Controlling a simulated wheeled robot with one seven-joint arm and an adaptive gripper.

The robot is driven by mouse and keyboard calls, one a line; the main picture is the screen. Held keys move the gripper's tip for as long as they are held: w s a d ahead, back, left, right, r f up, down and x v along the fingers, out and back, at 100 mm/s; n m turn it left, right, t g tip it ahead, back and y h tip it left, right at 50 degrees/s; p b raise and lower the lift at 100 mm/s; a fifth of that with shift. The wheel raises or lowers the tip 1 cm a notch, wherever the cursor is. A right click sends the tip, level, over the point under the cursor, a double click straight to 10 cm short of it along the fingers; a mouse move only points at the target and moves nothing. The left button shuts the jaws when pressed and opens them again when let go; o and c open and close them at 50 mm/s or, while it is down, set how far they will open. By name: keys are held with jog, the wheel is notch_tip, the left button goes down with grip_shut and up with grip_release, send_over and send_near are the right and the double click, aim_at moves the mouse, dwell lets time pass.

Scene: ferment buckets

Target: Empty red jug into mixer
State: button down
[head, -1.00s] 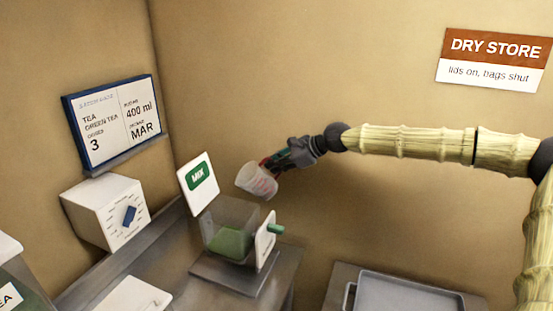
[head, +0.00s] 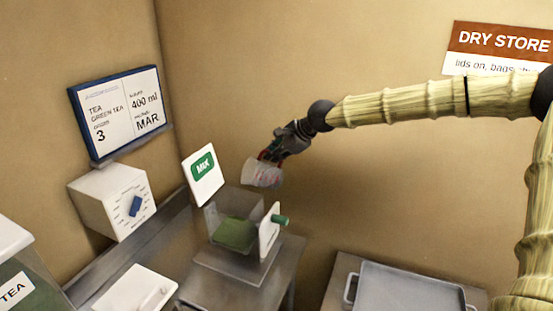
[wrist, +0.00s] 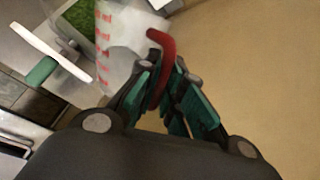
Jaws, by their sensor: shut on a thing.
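The jug (head: 262,174) is clear with red markings and a red handle. My gripper (head: 272,155) is shut on the red handle (wrist: 163,62), and the handle shows between the fingers in the wrist view. The jug is held in the air above the right side of the mixer, tilted with its mouth toward the left. The mixer (head: 221,214) is a clear box with green contents (head: 235,234), a white side plate and a green knob (head: 281,220). I cannot tell how much is in the jug.
A white dial box (head: 112,200) and a recipe board (head: 118,113) stand at the left. A TEA bin (head: 22,285) and a white tray or lid (head: 133,290) are in front. A grey tray (head: 405,290) lies on a separate surface at the right.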

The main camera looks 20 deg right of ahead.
aim_at(262, 152)
jog(key=shift+a+r+h+b, duration=0.15)
jog(key=shift+a+h+b, duration=0.4)
jog(key=shift+b, duration=0.7)
jog(key=shift+a+r+n, duration=0.1)
jog(key=shift+r+n, duration=0.15)
jog(key=shift+n, duration=0.05)
jog(key=shift+w+a+r+n+h+p, duration=0.1)
jog(key=shift+a+r+n+h+p, duration=0.1)
jog(key=shift+a+h, duration=0.5)
jog(key=shift+a+r+n+h+p, duration=0.15)
jog(key=shift+a+n+h+p, duration=0.05)
jog(key=shift+a+h, duration=0.5)
jog(key=shift+r, duration=0.15)
jog(key=shift+h+p, duration=0.35)
jog(key=shift+a+r, duration=0.1)
jog(key=shift+a, duration=0.25)
jog(key=shift+h, duration=0.3)
